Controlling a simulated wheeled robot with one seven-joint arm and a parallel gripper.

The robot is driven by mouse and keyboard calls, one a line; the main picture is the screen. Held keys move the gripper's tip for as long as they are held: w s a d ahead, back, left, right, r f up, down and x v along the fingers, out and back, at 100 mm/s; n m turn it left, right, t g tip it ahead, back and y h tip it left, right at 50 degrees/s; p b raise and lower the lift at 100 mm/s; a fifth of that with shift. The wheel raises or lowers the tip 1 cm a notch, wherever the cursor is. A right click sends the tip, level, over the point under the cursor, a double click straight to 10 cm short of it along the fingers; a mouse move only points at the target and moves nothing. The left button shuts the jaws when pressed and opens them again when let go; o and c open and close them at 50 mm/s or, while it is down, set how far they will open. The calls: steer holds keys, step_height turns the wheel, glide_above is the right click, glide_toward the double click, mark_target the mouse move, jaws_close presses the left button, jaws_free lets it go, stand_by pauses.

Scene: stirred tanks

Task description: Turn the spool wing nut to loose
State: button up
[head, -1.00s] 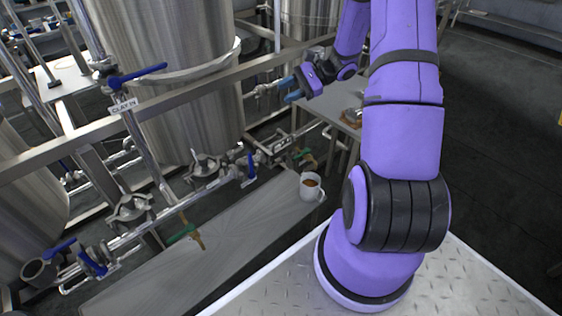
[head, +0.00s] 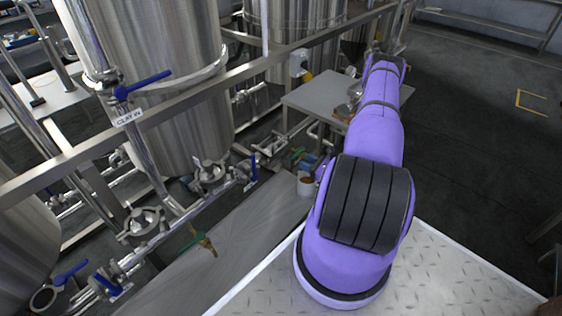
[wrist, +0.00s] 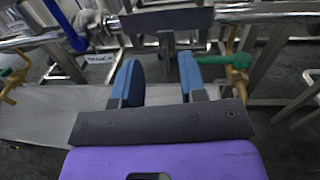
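My gripper (wrist: 158,75) is open in the wrist view, its two blue fingers apart with no object held between them. A dark grey flat piece with a short stem (wrist: 166,18) lies just beyond the fingertips at the top; I cannot tell whether it is the spool wing nut or whether the fingers touch it. In the head view my arm hides most of the gripper. Metal clamps show on the pipework there, one in the middle (head: 208,172) and one at lower left (head: 142,221). No wing nut can be picked out clearly.
A green-handled valve (head: 197,238) and blue-handled valves (head: 143,84) sit on the pipes. A green handle (wrist: 222,60) is close right of the fingers. A grey side table (head: 318,98) stands behind.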

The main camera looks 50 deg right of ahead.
mark_target(288, 158)
steer(key=w+f, duration=0.1)
steer(key=w, duration=0.2)
steer(key=w+a+f+m+h, duration=0.1)
steer(key=w, duration=0.2)
steer(key=w+f+h, duration=0.1)
steer(key=w, duration=0.2)
steer(key=shift+w+a+f+m, duration=0.1)
steer(key=shift+w+a+m, duration=0.1)
steer(key=shift+m, duration=0.2)
steer(key=shift+c, duration=0.4)
steer(key=shift+s, duration=0.1)
jaws_close()
